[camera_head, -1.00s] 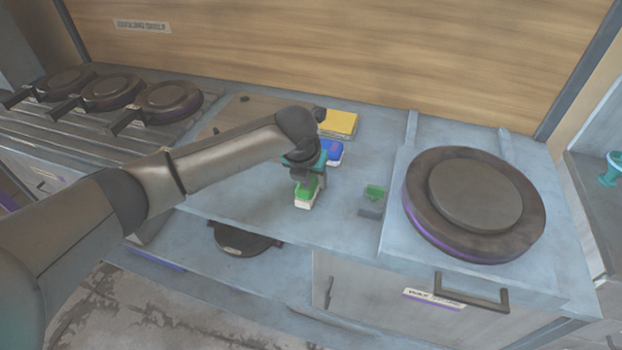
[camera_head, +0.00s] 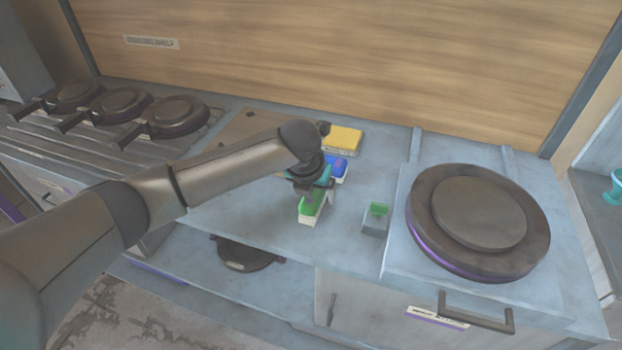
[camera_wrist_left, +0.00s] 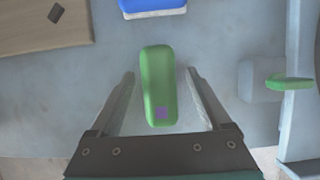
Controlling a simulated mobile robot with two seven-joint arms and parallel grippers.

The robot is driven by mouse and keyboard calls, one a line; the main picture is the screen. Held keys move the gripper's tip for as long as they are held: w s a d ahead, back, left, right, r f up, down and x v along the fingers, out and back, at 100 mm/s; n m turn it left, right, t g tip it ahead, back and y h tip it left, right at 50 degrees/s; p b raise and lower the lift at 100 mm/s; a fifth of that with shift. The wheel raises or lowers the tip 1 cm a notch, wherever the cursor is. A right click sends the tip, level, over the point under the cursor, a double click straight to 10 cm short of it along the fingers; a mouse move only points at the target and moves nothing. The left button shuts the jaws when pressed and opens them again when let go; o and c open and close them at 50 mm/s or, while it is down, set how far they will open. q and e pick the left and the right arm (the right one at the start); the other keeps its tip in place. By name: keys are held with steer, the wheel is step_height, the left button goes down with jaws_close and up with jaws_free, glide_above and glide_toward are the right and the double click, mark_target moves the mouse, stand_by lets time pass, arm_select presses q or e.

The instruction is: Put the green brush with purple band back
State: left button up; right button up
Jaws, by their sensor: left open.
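The green brush (camera_wrist_left: 158,85) with a small purple mark near one end lies on the grey counter, green side up over a pale underside. In the head view the green brush (camera_head: 312,206) sits just below my left gripper (camera_head: 310,192). In the wrist view my left gripper (camera_wrist_left: 160,95) is open, with one finger on each side of the brush and gaps between. A grey holder (camera_head: 375,222) with a green piece (camera_head: 378,208) stands to the right of the brush. My right gripper is not in view.
A blue brush (camera_head: 337,168) and a yellow block (camera_head: 342,139) lie behind the green brush. A large round press (camera_head: 478,222) stands at right. Several dark pans (camera_head: 170,115) sit at left. A brown board (camera_wrist_left: 30,25) lies at back left.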

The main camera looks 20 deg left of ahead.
arm_select(q)
steer(key=p+v, duration=0.2)
steer(key=v, duration=0.7)
steer(key=shift+r, duration=0.35)
steer(key=shift+s+r, duration=0.4)
steer(key=shift+r, duration=0.25)
